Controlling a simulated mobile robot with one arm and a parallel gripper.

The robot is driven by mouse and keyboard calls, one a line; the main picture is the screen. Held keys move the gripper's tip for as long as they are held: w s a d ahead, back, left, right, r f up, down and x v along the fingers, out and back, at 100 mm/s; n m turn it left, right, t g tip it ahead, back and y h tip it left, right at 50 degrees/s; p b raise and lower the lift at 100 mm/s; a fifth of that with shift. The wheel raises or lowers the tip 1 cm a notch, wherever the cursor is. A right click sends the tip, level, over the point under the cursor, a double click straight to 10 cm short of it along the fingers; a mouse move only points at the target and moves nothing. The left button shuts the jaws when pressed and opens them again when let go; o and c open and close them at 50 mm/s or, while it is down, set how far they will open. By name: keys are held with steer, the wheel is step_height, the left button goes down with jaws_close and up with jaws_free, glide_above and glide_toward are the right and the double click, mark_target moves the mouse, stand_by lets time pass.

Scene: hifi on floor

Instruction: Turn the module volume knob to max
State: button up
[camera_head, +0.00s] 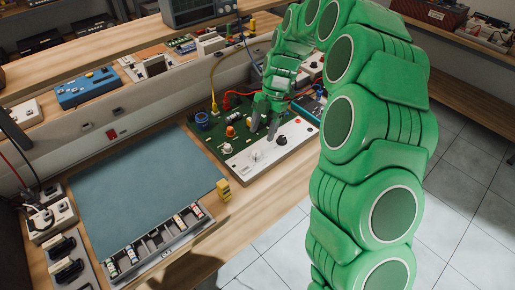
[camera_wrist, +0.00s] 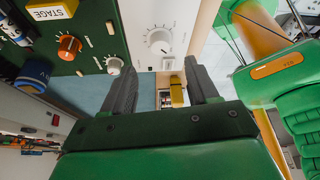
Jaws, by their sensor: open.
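A white module panel (camera_head: 262,160) lies on the bench beside a green circuit board. In the wrist view the panel (camera_wrist: 180,15) carries a large white knob (camera_wrist: 158,40) with dial marks around it; I cannot read its label, so I cannot confirm it is the volume knob. My gripper (camera_head: 265,122) is over the board and panel area, fingers pointing down. In the wrist view my gripper (camera_wrist: 160,65) is open and empty, and the white knob shows beyond the gap between the fingertips, apart from them.
The green board (camera_wrist: 90,20) bears an orange knob (camera_wrist: 68,45), a small white knob (camera_wrist: 113,66) and a blue part (camera_wrist: 33,75). Yellow and red cables (camera_head: 213,80) rise behind it. A blue-grey mat (camera_head: 140,185) and a compartment tray (camera_head: 160,245) lie left.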

mark_target(256, 152)
steer(key=shift+x, duration=3.8)
steer(key=c, duration=1)
steer(key=shift+c, duration=0.2)
